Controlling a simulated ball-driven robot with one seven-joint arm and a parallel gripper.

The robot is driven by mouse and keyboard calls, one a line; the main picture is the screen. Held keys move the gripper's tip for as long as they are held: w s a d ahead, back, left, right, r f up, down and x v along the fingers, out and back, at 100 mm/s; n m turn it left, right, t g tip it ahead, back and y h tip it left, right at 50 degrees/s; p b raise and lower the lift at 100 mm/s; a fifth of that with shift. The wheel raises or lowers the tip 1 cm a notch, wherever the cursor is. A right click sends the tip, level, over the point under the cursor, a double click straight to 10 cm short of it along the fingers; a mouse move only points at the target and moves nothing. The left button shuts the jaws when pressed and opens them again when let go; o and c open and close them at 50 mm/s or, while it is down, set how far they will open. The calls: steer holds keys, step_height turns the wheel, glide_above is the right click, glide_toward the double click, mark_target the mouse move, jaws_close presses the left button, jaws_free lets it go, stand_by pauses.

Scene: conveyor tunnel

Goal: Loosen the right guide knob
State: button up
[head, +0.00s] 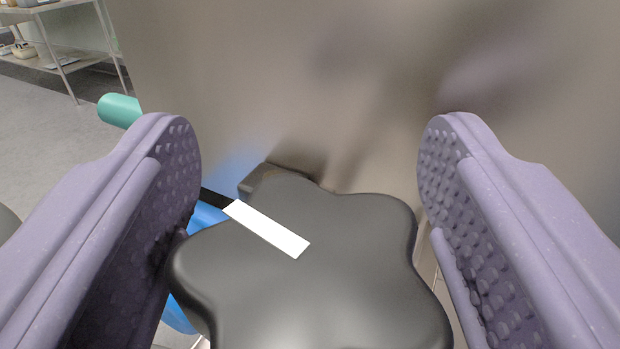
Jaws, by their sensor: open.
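The guide knob (340,265) is a large dark grey, lobed knob in the lower middle of the head view. A white bar mark (267,229) lies across its top, slanting down to the right. My gripper (310,165) is open, with one purple, studded finger on each side of the knob. The left finger is very close to the knob's left lobe; I cannot tell whether it touches. A gap shows between the right finger and the knob's upper right lobe. The knob's lower part is cut off by the frame.
A brownish metal panel (300,80) stands close behind the knob, with a small dark block (258,178) against it. A blue part (205,216) shows behind the left finger. A teal cylinder (119,110) sticks out at the left. A metal shelf (75,12) stands far off on grey floor.

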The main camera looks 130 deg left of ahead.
steer(key=p+v, duration=0.1)
steer(key=v, duration=0.7)
steer(key=shift+a, duration=0.1)
